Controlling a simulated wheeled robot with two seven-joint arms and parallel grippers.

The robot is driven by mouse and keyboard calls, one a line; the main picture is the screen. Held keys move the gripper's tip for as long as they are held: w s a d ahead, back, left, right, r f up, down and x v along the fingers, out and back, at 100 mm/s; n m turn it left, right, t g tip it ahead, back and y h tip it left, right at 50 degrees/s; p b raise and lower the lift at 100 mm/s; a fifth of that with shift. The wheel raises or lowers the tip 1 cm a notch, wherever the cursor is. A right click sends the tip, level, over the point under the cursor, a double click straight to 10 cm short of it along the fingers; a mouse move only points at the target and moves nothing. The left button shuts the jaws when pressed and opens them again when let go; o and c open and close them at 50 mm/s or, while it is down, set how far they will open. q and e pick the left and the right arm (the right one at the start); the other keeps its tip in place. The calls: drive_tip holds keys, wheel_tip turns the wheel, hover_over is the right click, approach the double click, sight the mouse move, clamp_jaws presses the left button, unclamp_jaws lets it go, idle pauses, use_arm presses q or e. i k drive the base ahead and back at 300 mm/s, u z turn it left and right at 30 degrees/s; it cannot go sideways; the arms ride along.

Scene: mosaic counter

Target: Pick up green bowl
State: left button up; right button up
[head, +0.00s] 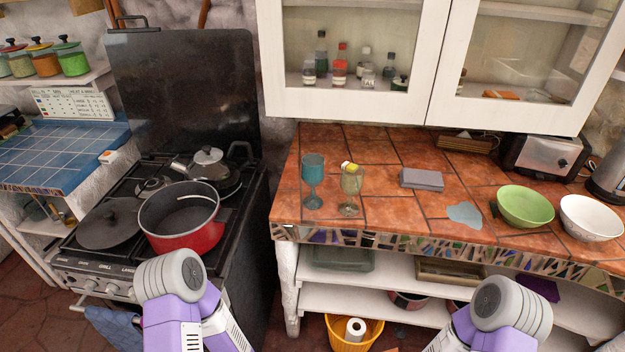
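The green bowl (525,207) stands upright on the tiled counter (378,223) at the right, near its front edge. It looks empty. My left arm comes in at the bottom, in front of the stove, and my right arm comes in at the bottom right, in front of the shelves below the counter. Only rounded grey and purple arm parts show. Neither gripper's fingers are in view, and nothing touches the bowl.
A white bowl (591,218) stands close to the right of the green one. A toaster (541,157) is behind them. A blue glass (313,182) and a greenish glass (350,191) stand on the left. Cabinets (350,104) hang above. A red pot (181,236) is on the stove.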

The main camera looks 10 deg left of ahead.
sight(521, 207)
drive_tip(key=z, duration=1.25)
